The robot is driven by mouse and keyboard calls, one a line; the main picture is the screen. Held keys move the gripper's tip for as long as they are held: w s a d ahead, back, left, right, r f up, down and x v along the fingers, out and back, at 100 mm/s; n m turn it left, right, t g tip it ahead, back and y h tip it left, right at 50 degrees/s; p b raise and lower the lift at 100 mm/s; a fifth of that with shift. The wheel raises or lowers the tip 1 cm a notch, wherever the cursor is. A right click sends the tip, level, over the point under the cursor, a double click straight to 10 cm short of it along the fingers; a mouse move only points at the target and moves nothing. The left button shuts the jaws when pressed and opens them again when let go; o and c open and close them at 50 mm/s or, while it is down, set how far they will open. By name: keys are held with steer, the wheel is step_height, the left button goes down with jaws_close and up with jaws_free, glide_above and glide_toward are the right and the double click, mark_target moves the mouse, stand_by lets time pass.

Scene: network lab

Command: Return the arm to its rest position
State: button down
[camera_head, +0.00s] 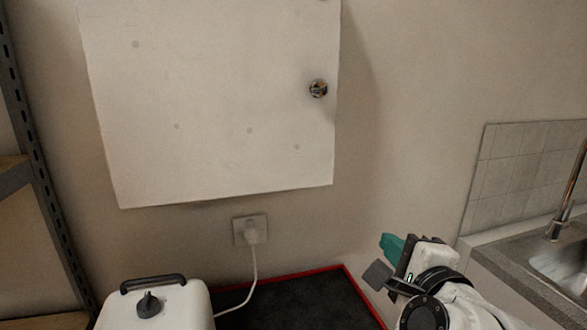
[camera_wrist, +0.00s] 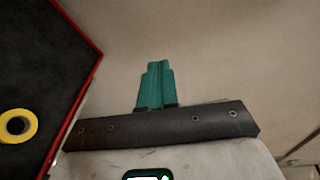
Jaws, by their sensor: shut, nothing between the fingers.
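My gripper (camera_head: 388,246) is at the lower right of the head view, on the end of my white and black arm. It is in front of the wall, near the right end of the dark red-edged surface. In the wrist view its two green fingers (camera_wrist: 156,86) lie side by side, pressed together, with nothing between them. They point at the bare wall and touch no object. Most of my arm lies outside the picture.
A white wall cabinet (camera_head: 215,100) with a round lock hangs above a plugged socket (camera_head: 250,230). A white box with a black handle (camera_head: 158,305) stands lower left. The dark surface (camera_head: 300,302) also holds yellow tape (camera_wrist: 18,126). A sink (camera_head: 565,265) is at right, a shelf (camera_head: 40,165) at left.

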steer(key=s+d+f+n+g+h, duration=0.1)
steer(key=s+d+f+n+g, duration=0.45)
steer(key=f, duration=0.55)
steer(key=s+d+f+n+g+h, duration=0.2)
steer(key=s+d+f+n, duration=0.5)
steer(key=f, duration=0.4)
steer(key=s+f+n+g, duration=0.3)
steer(key=s+f, duration=0.5)
steer(key=s, duration=0.3)
steer(key=s+f+n+g, duration=0.3)
steer(key=s+f+g, duration=0.1)
steer(key=s+f, duration=0.5)
steer(key=shift+s+a+y, duration=0.4)
steer(key=shift+s+a, duration=0.05)
steer(key=shift+s, duration=0.65)
steer(key=shift+r+n+g, duration=0.15)
steer(key=shift+n+g, duration=0.1)
